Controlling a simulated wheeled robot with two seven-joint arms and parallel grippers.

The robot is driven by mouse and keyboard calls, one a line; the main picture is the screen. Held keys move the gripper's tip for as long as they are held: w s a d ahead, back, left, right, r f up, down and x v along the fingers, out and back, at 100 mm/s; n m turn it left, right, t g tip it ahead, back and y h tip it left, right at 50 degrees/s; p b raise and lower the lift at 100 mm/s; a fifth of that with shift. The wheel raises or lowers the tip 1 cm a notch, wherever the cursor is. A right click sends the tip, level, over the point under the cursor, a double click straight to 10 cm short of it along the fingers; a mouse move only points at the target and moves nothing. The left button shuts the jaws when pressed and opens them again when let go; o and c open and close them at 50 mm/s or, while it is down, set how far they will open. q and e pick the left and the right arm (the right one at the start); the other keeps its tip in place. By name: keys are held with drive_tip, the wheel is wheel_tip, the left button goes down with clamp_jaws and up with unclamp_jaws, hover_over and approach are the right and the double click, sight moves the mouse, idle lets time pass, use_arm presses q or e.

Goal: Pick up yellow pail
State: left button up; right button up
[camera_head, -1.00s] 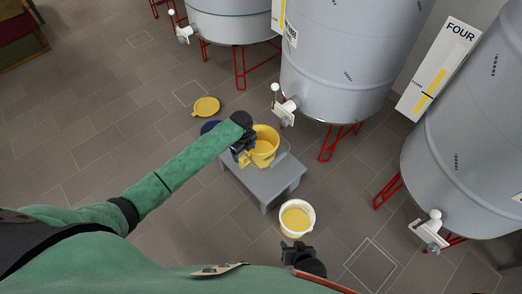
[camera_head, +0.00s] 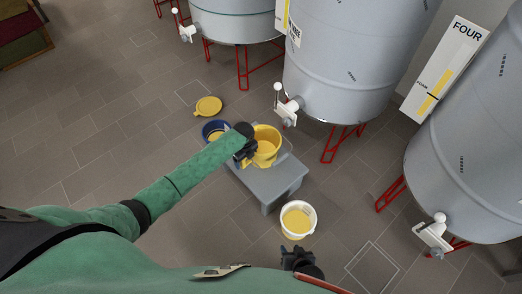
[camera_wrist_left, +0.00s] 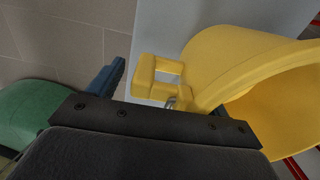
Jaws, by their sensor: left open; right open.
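The yellow pail (camera_head: 267,150) stands on a grey bench, with yellowish contents inside. In the left wrist view the pail (camera_wrist_left: 230,60) fills the right side, and a blocky yellow grip (camera_wrist_left: 146,80) juts from it. My left gripper (camera_head: 246,162) is open at the pail's left side. In its wrist view one dark finger (camera_wrist_left: 105,80) shows left of the grip; the other finger is hidden, so I cannot tell if it touches the pail. My right gripper (camera_head: 298,256) is open and empty, low in the head view, below the white pail (camera_head: 289,231).
The grey bench (camera_head: 270,185) carries the pail. A blue pail (camera_head: 207,130) is just left of it, partly behind my arm. A yellow lid (camera_head: 208,106) lies on the floor. Large grey tanks (camera_head: 350,60) with white taps (camera_head: 287,110) stand behind and right.

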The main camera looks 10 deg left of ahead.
use_arm(q)
drive_tip(key=shift+f, duration=0.1)
clamp_jaws()
idle(0.3)
